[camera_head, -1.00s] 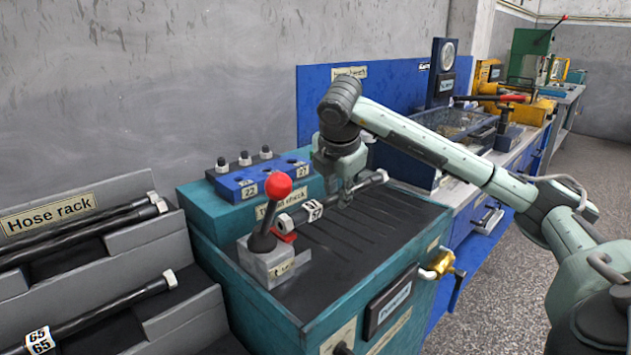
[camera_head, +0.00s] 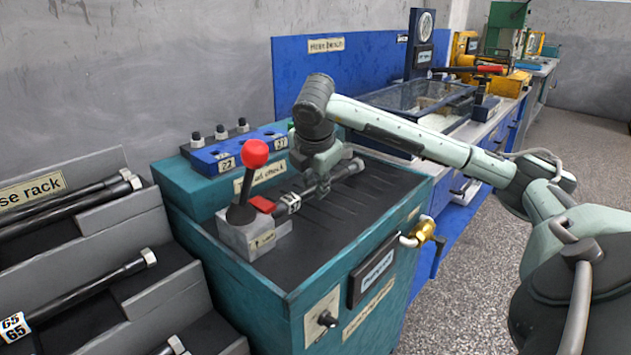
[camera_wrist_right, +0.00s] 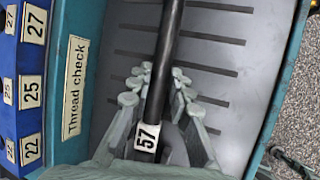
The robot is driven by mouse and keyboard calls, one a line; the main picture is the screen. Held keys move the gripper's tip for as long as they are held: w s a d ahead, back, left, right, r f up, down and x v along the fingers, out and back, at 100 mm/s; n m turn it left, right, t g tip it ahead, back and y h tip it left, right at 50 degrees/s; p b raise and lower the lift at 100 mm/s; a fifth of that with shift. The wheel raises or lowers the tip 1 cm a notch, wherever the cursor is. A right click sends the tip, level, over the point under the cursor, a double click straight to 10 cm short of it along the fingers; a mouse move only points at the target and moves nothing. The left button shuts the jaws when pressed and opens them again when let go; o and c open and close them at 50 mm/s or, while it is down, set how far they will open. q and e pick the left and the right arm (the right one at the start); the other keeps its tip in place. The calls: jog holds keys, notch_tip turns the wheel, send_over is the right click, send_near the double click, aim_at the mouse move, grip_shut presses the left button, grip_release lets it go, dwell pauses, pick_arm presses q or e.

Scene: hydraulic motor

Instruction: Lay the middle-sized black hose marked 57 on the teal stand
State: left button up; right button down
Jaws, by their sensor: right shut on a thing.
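The black hose marked 57 (camera_head: 345,171) has a white label near its lower left end. My right gripper (camera_head: 321,187) is shut on it. The hose lies low over the dark grooved top of the teal stand (camera_head: 215,262); I cannot tell whether it touches. In the right wrist view, the hose (camera_wrist_right: 168,50) runs up the picture between the fingers of my right gripper (camera_wrist_right: 156,88), with the 57 label at the palm end. Its far end is cut off there. My left gripper is not in view.
A red-ball lever (camera_head: 254,154) on a grey block stands at the hose's left end, with a red piece (camera_head: 262,204) beside it. A blue numbered block (camera_head: 235,152) sits behind. The hose rack (camera_head: 95,240) with other hoses is at left.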

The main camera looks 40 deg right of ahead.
jog(key=shift+b, duration=0.4)
dwell(1.2)
jog(key=shift+f+b, duration=0.65)
jog(key=shift+f, duration=0.05)
jog(key=c, duration=1.3)
grip_release()
jog(key=shift+s, duration=0.1)
jog(key=shift+a, duration=0.1)
jog(key=shift+v, duration=6.05)
